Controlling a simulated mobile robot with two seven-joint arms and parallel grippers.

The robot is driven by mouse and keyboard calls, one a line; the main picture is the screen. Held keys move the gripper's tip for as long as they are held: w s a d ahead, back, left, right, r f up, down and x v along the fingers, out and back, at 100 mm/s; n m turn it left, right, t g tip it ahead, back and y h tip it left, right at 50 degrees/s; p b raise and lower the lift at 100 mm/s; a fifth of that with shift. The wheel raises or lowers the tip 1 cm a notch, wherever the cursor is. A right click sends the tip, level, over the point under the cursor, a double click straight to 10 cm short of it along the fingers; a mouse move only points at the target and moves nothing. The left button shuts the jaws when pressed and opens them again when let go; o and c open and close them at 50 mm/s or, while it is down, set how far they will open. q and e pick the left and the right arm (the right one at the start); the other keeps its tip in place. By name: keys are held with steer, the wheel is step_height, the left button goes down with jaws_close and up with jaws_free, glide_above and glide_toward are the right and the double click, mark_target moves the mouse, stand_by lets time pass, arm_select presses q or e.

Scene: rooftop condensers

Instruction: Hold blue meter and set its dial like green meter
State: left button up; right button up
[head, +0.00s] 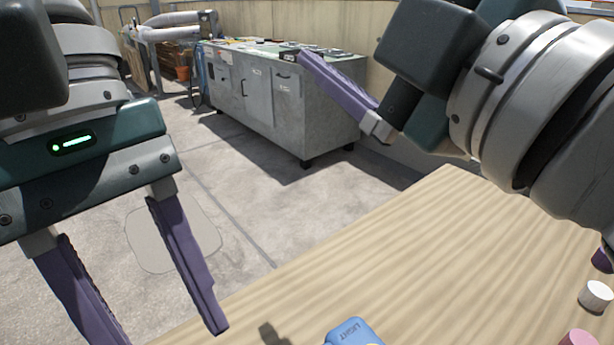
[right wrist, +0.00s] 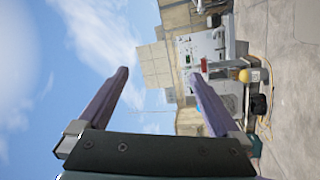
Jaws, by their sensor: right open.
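A blue meter (head: 350,332) lies on the wooden table at the bottom edge of the head view. Only its top end with faint lettering and a bit of yellow shows; its dial is out of view. I see no green meter. My left gripper (head: 168,336) is open and empty, its purple fingers spread, to the left of the blue meter. My right gripper (right wrist: 160,75) is open and empty, with sky and a wall beyond its fingers in the right wrist view. In the head view it is raised above the table's far side, and only one finger shows clearly.
The wooden table (head: 430,240) is bare across its middle. A white cap (head: 595,296), a pink cap (head: 578,338) and a purple one (head: 602,258) stand at its right edge. A grey metal cabinet (head: 262,95) with items on top stands beyond, on open concrete floor.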

steer(key=s+a+f+n+g+y, duration=0.2)
steer(key=a+n+g+y, duration=0.25)
steer(key=n, duration=0.45)
steer(key=s+a+f+n+g+y, duration=0.25)
steer(key=n+g, duration=0.35)
steer(key=n, duration=0.4)
steer(key=w+d+f+n+g+h, duration=0.2)
steer(key=d+f+n+g+h, duration=0.3)
steer(key=d+f+n+h, duration=0.65)
steer(key=s+f+n, duration=0.1)
steer(key=s+a+f+n+g, duration=0.1)
steer(key=s+a+f+n+h, duration=0.1)
steer(key=shift+s+a+f+g, duration=0.25)
steer(key=shift+f+g, duration=0.05)
steer(key=shift+g, duration=0.05)
steer(key=s+a+n, duration=0.1)
steer(key=n, duration=0.1)
steer(key=s+a+n+h, duration=0.1)
steer(key=s+n, duration=0.1)
steer(key=s+a+r+n+g+h, duration=0.1)
steer(key=n, duration=0.1)
steer(key=shift+s+a, duration=0.2)
steer(key=shift+s+a+r+n+h, duration=0.2)
steer(key=shift+s+n+h, duration=0.25)
steer(key=shift+n+h, duration=0.15)
steer(key=shift+s+f, duration=0.1)
steer(key=shift+f, duration=0.2)
step_height(320, 180, down, 9)
steer(key=shift+f, duration=0.1)
